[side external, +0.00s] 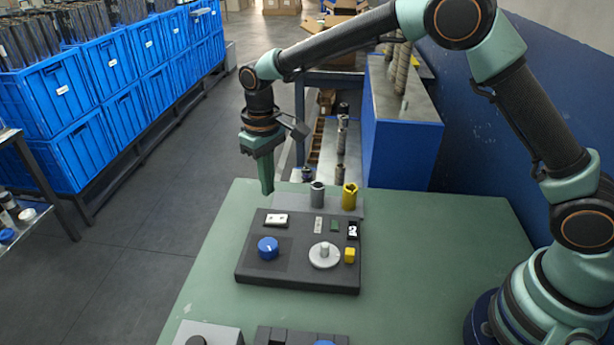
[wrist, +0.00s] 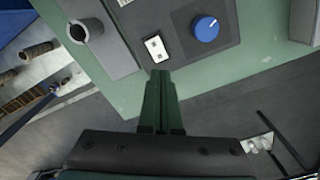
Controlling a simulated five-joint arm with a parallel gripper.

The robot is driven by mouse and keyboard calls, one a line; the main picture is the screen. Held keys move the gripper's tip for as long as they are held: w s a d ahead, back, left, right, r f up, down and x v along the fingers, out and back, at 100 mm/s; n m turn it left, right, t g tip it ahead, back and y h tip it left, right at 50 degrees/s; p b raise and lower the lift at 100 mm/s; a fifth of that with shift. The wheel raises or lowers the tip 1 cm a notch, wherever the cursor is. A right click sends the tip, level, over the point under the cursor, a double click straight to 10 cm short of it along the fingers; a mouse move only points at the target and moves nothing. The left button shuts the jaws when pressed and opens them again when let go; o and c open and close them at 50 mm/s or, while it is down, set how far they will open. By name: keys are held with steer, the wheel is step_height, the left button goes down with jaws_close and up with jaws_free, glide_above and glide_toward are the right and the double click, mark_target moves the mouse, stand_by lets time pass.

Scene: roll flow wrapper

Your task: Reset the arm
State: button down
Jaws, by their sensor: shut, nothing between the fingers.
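My gripper (side external: 267,190) is shut and empty. In the side external view it points down above the far left edge of the green table (side external: 210,260). It is apart from the dark control panel (side external: 300,283) that lies on the table. In the wrist view the closed fingers (wrist: 160,75) reach up from the bottom, with their tips just below a white switch (wrist: 156,48) in the picture. The panel carries a blue knob (side external: 268,247), a round grey dial (side external: 324,254) and a yellow block (side external: 349,255).
A grey cylinder (side external: 317,194) and a yellow cylinder (side external: 350,195) stand behind the panel. More panels (side external: 300,337) lie at the table's front edge. Blue crates (side external: 110,80) line the left. A blue-sided bench (side external: 403,140) stands behind the table. The table right of the panel is clear.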

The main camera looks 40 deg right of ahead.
steer(key=s+d+r+m+t, duration=0.2)
steer(key=s+d+r+t, duration=0.2)
steer(key=s+d+r, duration=1)
steer(key=s+d+m+t, duration=0.1)
steer(key=s+d, duration=0.1)
steer(key=s, duration=0.3)
steer(key=shift+s+d+t, duration=0.2)
steer(key=shift+d+t, duration=0.1)
steer(key=shift+d, duration=0.1)
steer(key=shift+r, duration=0.1)
